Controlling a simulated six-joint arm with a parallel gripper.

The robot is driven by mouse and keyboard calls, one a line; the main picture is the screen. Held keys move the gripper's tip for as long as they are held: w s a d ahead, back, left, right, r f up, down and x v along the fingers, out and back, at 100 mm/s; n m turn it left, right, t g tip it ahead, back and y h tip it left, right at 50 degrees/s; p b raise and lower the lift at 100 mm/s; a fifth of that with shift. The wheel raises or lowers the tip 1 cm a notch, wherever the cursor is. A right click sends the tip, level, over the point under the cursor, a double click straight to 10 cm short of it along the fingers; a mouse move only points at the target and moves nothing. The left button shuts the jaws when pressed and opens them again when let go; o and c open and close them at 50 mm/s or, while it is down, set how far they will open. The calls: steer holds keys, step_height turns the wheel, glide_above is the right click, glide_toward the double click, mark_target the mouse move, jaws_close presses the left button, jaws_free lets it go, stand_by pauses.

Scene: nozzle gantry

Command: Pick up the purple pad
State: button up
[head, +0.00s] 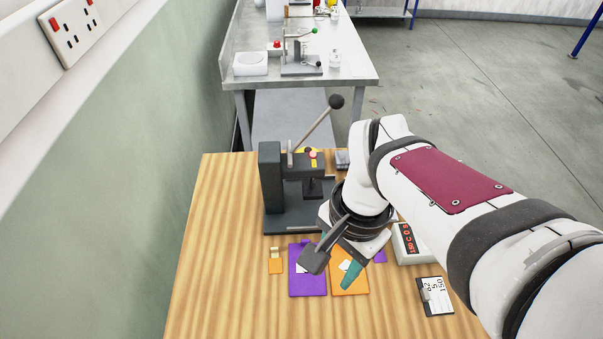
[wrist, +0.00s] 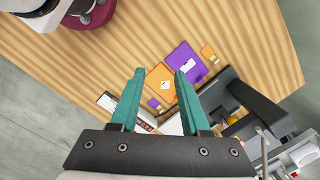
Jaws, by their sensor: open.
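The large purple pad (head: 306,281) lies flat on the wooden table with a white label on it. In the head view my gripper partly covers its upper part. It also shows in the wrist view (wrist: 186,57), just beyond the right fingertip. A large orange pad (head: 350,286) lies to its right in the head view; it also shows between the fingertips in the wrist view (wrist: 157,83). My gripper (head: 343,276) is open and empty above the pads, its teal fingers apart in the wrist view (wrist: 159,74).
A small orange tag (head: 276,265) lies left of the purple pad and a small purple one (head: 380,256) right of the orange pad. A dark lever press (head: 271,190) stands behind. A display box (head: 412,246) and a label card (head: 435,297) are at right. The front left table is clear.

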steer(key=w+f+m, duration=0.2)
steer(key=w+m, duration=0.1)
steer(key=w, duration=0.4)
steer(key=m+h, duration=0.1)
steer(key=m, duration=0.4)
glide_toward(304, 240)
step_height(304, 240, down, 9)
steer(key=shift+s+a+r, duration=0.1)
steer(key=shift+s, duration=0.05)
jaws_close()
